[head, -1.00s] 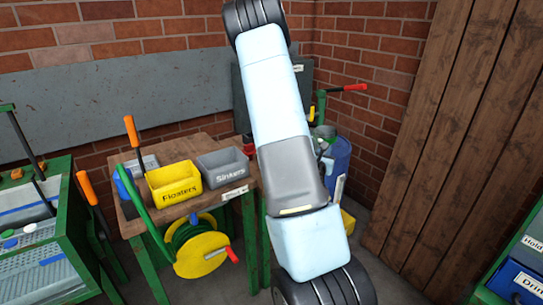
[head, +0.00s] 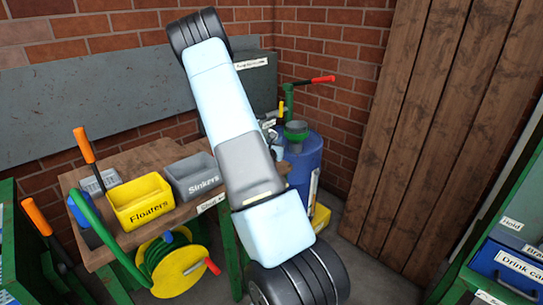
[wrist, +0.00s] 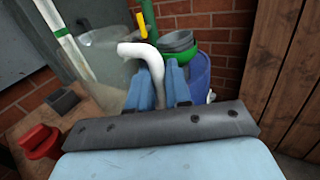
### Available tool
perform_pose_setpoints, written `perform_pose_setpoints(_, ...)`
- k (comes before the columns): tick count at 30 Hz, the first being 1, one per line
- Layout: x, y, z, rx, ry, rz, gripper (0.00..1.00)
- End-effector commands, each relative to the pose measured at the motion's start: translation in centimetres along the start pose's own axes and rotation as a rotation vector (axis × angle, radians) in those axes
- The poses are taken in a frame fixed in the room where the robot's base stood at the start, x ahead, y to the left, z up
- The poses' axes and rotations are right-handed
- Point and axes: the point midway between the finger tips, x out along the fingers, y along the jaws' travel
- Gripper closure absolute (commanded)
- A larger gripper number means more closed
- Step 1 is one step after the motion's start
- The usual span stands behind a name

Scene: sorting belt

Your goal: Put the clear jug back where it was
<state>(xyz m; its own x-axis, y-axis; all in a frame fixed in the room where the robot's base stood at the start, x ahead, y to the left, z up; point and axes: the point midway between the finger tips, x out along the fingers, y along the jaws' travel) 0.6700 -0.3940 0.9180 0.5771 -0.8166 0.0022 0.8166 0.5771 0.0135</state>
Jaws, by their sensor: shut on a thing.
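The clear jug (wrist: 103,50) shows as a see-through body left of centre in the wrist view. Its curved white handle (wrist: 147,55) sits between the blue fingers of my gripper (wrist: 158,88), which are shut on it. The jug hangs in front of the grey cabinet, with its lower part hard to make out. In the head view my arm covers most of the gripper and jug.
A wooden bench (head: 130,162) holds a yellow Floaters bin (head: 142,202) and a grey Sinkers bin (head: 192,176). A hose reel (head: 180,265) hangs in front. A green rack (head: 500,235) is at right.

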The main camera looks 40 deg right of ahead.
Motion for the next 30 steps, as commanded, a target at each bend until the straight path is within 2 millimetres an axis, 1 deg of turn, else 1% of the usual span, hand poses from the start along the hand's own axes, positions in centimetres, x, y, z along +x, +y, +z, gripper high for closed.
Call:
perform_pose_setpoints(1, 0.5, 0.4, -0.9, -0.002, 0.001, 0.001, 1.00)
perform_pose_setpoints(3, 1.1, 1.0, -2.0, -0.002, 0.002, 0.001, 1.00)
perform_pose_setpoints(9, 2.6, 2.3, -4.5, -0.001, 0.001, 0.001, 1.00)
perform_pose_setpoints(17, 3.4, 3.0, -5.7, -0.001, 0.000, 0.000, 1.00)
perform_pose_setpoints(19, 3.7, 3.2, -6.2, 0.000, 0.000, 0.000, 1.00)
perform_pose_setpoints(24, 3.6, 3.1, -8.3, -0.001, 0.002, 0.000, 1.00)
perform_pose_setpoints(26, 3.5, 3.1, -8.8, -0.001, 0.002, 0.000, 1.00)
perform_pose_setpoints(30, 3.6, 3.1, -9.0, 0.000, 0.000, 0.000, 1.00)
